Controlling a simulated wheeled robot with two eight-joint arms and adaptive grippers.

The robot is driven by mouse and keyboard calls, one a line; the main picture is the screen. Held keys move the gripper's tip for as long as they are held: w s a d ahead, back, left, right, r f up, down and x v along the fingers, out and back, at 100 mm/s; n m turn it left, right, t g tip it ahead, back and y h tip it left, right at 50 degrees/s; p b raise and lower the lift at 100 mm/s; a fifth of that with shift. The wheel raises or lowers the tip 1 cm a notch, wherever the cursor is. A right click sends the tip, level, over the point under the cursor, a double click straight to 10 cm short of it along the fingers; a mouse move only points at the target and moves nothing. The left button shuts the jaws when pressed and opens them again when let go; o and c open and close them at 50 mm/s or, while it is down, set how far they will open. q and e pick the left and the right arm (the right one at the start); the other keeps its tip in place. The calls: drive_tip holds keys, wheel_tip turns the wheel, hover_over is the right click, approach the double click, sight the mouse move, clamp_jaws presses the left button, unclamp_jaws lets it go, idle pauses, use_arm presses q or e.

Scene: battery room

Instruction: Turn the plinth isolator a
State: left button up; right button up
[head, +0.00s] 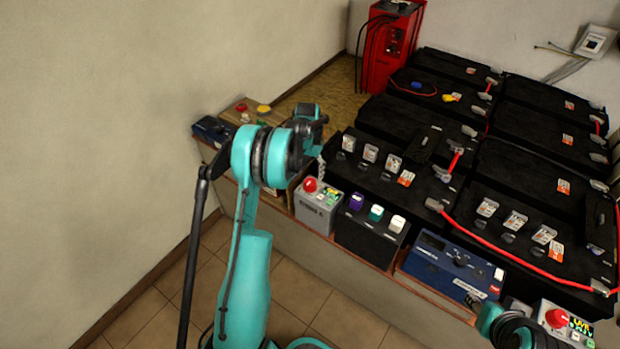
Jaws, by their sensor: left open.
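A second light box with a red knob (556,318) and a lit coloured display stands at the lower right. My left gripper (320,170) is open, just above and behind the first red knob, pointing down. It looks empty; whether it touches the knob I cannot tell. My left wrist hides part of the plinth.
A black box with coloured caps (368,228) and a blue unit (452,266) stand along the plinth's front. Black batteries with red cables (530,160) fill the space behind. A red charger (390,45) stands at the back. The tiled floor (310,288) in front is clear.

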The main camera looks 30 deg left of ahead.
sight(310, 182)
use_arm(q)
wheel_tip(310, 182, up, 7)
drive_tip(key=shift+r, duration=0.2)
drive_tip(key=shift+a, duration=0.1)
idle(0.4)
drive_tip(key=s+d+r+t, duration=0.3)
drive_tip(key=s+d+r, duration=0.7)
drive_tip(key=d+r, duration=0.3)
drive_tip(key=s+d+t, duration=0.1)
drive_tip(key=s+d, duration=0.2)
drive_tip(key=s, duration=0.3)
drive_tip(key=s+d+t, duration=0.1)
drive_tip(key=s+d, duration=0.2)
drive_tip(key=s, duration=0.3)
drive_tip(key=s+d+m+t, duration=0.1)
drive_tip(key=s+d+t, duration=0.1)
drive_tip(key=s, duration=0.4)
drive_tip(key=shift+s+d+f, duration=0.3)
drive_tip(key=shift+d+f, duration=0.15)
drive_tip(key=shift+d, duration=0.05)
